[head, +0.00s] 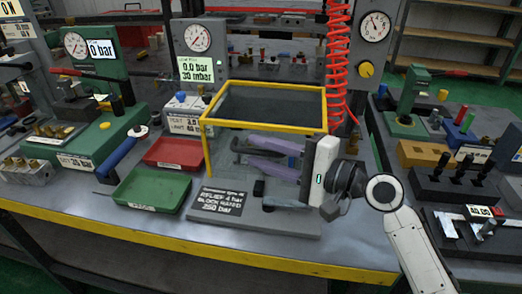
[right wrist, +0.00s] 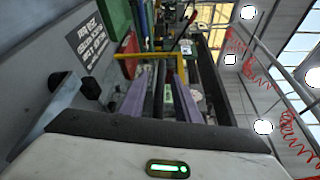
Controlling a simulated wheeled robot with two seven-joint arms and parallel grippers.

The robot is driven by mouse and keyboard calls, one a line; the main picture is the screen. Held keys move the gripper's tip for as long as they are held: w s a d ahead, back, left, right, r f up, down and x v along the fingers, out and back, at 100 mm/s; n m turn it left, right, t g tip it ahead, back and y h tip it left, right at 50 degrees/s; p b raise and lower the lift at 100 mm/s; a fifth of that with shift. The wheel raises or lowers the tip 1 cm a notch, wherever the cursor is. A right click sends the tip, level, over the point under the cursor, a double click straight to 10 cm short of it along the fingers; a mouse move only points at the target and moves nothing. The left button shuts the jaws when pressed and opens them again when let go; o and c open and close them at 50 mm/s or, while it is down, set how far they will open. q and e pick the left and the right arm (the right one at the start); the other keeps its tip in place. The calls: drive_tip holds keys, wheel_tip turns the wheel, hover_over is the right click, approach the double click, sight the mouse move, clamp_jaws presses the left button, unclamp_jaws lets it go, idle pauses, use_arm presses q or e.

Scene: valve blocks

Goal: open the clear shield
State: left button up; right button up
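The clear shield (head: 265,125) shows in the head view as a yellow-edged frame with see-through panels, standing over a grey base plate (head: 270,228) at the middle of the bench. Its yellow edge (right wrist: 150,56) crosses just past my fingertips in the right wrist view. My right gripper (head: 246,148) comes in from the right, below the shield's upper yellow edge. My left gripper is not in view.
A red tray (head: 174,164) and a green tray (head: 152,205) lie left of the shield. A blue-handled tool (head: 118,158) lies beside them. A red coiled hose (head: 337,60) hangs behind the shield's right side. Gauges and blocks crowd both sides.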

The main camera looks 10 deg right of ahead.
drive_tip(key=shift+w+a, duration=0.15)
clamp_jaws()
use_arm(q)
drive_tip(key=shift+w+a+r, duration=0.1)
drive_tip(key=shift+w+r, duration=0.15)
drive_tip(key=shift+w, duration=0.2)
